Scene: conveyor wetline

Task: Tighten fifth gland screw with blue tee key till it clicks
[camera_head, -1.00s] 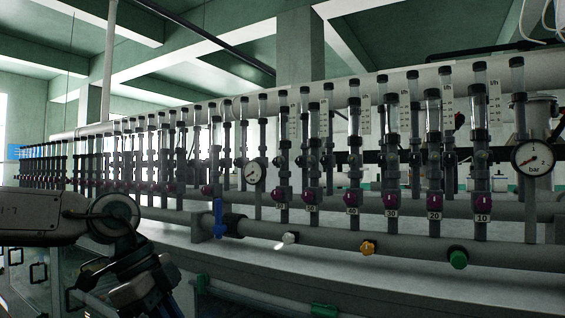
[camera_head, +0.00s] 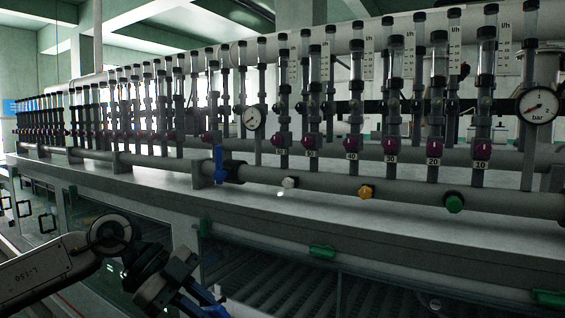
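My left arm comes in at the lower left, and its gripper (camera_head: 190,300) is at the bottom edge, partly cut off. Blue parts (camera_head: 205,298) show at its end; I cannot tell whether they belong to the gripper or to a held key. Its fingertips are not clear. A blue T-shaped handle (camera_head: 218,166) stands upright on the lower pipe, above and apart from the gripper. No gland screw can be made out for certain on the row of flow tubes (camera_head: 389,110). My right gripper is not in view.
The lower pipe (camera_head: 325,184) carries white (camera_head: 289,183), orange (camera_head: 366,192) and green (camera_head: 454,203) knobs. Purple knobs sit above numbered tags. Round gauges (camera_head: 538,105) stand among the tubes. A grey ledge (camera_head: 330,222) runs below, over dark glazed panels with green handles (camera_head: 322,251).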

